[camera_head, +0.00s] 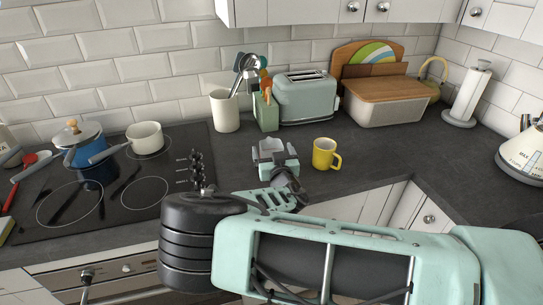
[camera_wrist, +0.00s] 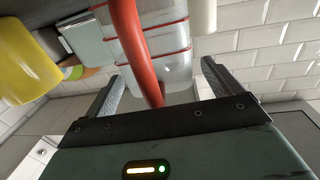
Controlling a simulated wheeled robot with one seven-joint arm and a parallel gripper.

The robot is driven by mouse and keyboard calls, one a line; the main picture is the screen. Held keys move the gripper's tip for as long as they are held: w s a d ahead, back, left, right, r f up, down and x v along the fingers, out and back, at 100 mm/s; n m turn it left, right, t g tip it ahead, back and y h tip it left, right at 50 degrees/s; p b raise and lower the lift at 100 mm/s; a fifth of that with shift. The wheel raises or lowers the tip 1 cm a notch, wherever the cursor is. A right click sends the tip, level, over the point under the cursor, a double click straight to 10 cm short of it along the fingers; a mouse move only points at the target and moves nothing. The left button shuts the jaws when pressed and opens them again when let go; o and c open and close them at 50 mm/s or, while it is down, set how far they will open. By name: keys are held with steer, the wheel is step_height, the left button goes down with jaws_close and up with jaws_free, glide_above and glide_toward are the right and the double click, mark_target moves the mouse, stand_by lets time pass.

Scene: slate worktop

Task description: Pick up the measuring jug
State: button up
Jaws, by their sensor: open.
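The measuring jug (camera_wrist: 172,62) is clear with red lines and a thick red handle (camera_wrist: 128,35). In the wrist view it fills the upper middle, with the handle towards the camera. My gripper (camera_wrist: 162,72) is open, its two dark fingers apart, one on each side of the handle's lower end in that view. I cannot tell whether the fingers touch the jug. In the head view my gripper (camera_head: 274,147) is over the worktop, left of the yellow mug. I cannot make out the jug there; my gripper and arm seem to hide it.
The yellow mug (camera_head: 324,154) stands close by on the right. Behind are a utensil pot (camera_head: 225,112), a toaster (camera_head: 306,98) and a wooden-lidded bin (camera_head: 385,105). The hob (camera_head: 130,195) with pans is on the left. The worktop right of the mug is clear.

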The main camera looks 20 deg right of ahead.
steer(key=c, duration=1.2)
steer(key=shift+o, duration=0.2)
steer(key=shift+r, duration=0.1)
